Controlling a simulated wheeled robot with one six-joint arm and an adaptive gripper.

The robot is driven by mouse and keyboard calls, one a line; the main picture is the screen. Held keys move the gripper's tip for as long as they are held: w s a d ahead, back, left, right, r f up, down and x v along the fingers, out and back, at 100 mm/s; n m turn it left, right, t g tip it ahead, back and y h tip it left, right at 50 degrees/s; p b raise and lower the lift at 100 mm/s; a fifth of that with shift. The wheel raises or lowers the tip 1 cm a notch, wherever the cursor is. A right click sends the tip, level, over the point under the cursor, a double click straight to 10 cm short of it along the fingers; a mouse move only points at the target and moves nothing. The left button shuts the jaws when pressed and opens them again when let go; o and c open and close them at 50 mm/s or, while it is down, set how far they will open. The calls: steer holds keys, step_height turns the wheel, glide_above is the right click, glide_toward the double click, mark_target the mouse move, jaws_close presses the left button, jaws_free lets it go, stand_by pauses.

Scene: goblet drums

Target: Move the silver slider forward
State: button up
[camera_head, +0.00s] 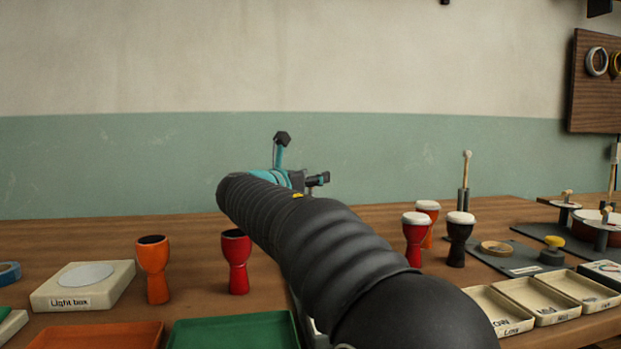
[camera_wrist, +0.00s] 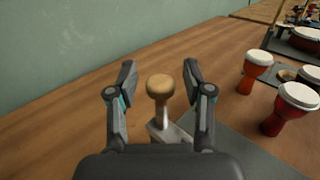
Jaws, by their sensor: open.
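In the wrist view, a metal-grey block with a post and round tan knob, which looks like the silver slider (camera_wrist: 162,118), stands on a dark grey plate (camera_wrist: 240,150). My gripper (camera_wrist: 158,78) is open, with one finger on each side of the knob. Gaps show between the knob and both fingers, and nothing is held. The lower part of the block is partly hidden by my gripper. In the head view my gripper (camera_head: 318,180) shows small beyond my black arm, which hides the slider there.
Red, orange and black goblet drums (camera_head: 415,238) stand right of my arm; they also show in the wrist view (camera_wrist: 293,108). Two more drums (camera_head: 152,268), a light box (camera_head: 83,285) and a green tray (camera_head: 235,332) lie left. Labelled trays (camera_head: 535,298) are front right. The wood left of the slider is clear.

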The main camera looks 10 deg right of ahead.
jaws_close()
steer(key=shift+s+f+b, duration=0.1)
steer(key=shift+s+b, duration=0.5)
steer(key=shift+s, duration=1.8)
jaws_free()
steer(key=shift+s, duration=0.1)
